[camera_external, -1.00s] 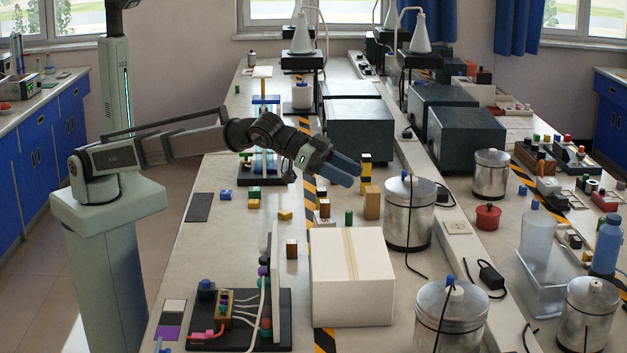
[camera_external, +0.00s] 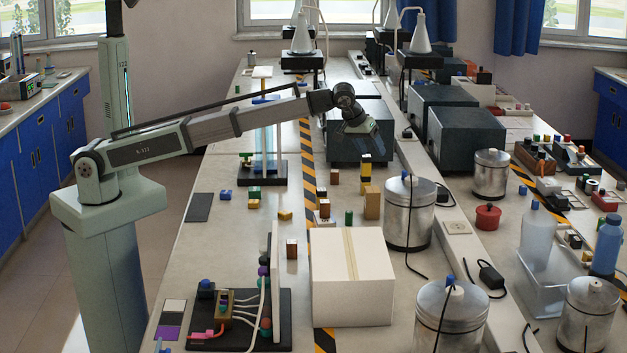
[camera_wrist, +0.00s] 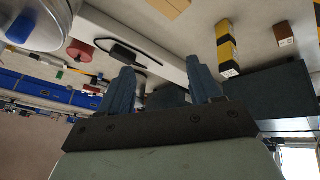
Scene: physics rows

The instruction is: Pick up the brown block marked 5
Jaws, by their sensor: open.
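Several small brown blocks stand on the bench in the external view: one beside the striped tape (camera_external: 335,176), one farther forward (camera_external: 325,205), and one left of the white box (camera_external: 292,248). I cannot read a 5 on any of them there. In the wrist view a brown block (camera_wrist: 284,36) lies at the upper right, with a pale mark too small to read. My gripper (camera_external: 366,150) is open and empty, raised in front of a dark grey box, above and beyond the brown blocks. Its two blue fingers (camera_wrist: 163,84) are spread apart in the wrist view.
A yellow-and-black block (camera_external: 365,168) and a tan block (camera_external: 372,203) stand close to the brown ones. A white box (camera_external: 352,280), a metal canister (camera_external: 408,215) and a dark grey box (camera_external: 345,140) are nearby obstacles. The left bench strip is partly clear.

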